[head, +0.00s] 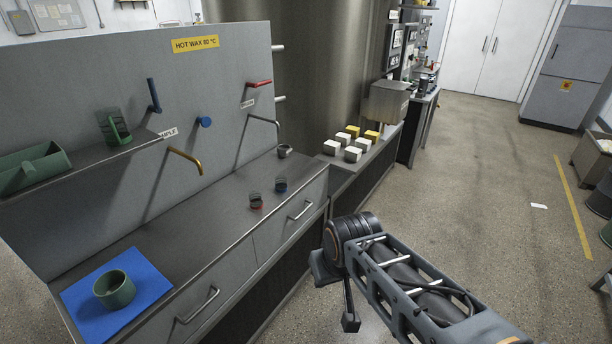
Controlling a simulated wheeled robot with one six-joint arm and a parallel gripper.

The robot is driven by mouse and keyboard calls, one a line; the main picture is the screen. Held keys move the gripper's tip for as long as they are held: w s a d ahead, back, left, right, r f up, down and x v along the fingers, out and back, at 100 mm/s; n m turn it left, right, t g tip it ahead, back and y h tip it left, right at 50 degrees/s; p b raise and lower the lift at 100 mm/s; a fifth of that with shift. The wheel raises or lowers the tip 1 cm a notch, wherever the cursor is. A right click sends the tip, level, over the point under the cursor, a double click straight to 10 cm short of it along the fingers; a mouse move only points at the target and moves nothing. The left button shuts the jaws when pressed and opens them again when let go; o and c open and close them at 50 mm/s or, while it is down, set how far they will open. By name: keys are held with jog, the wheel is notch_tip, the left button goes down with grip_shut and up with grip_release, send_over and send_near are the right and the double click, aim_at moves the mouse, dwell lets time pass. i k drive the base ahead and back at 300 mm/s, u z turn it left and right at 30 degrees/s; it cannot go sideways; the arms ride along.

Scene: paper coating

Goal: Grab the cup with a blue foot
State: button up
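The cup with a blue foot (280,186) is a small, dark see-through cup standing on the steel counter. A similar cup with a red foot (256,201) stands just to its left and nearer, apart from it. My gripper (338,294) hangs over the floor in front of the counter, to the right of and below both cups in the picture. It is clear of them. The arm's wrist hides part of it, and I cannot tell whether its fingers are open or shut.
A small metal cup (284,151) stands behind, near the bent spout. A green mug (115,290) sits on a blue mat (152,285) at the counter's near left. Drawer handles (300,210) stick out in front. White and yellow blocks (352,154) lie on a ledge beyond.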

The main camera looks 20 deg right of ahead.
aim_at(281, 184)
jog(key=u, duration=0.05)
jog(key=i, duration=0.9)
jog(key=u, duration=0.8)
jog(key=i, duration=0.35)
jog(key=u, duration=0.25)
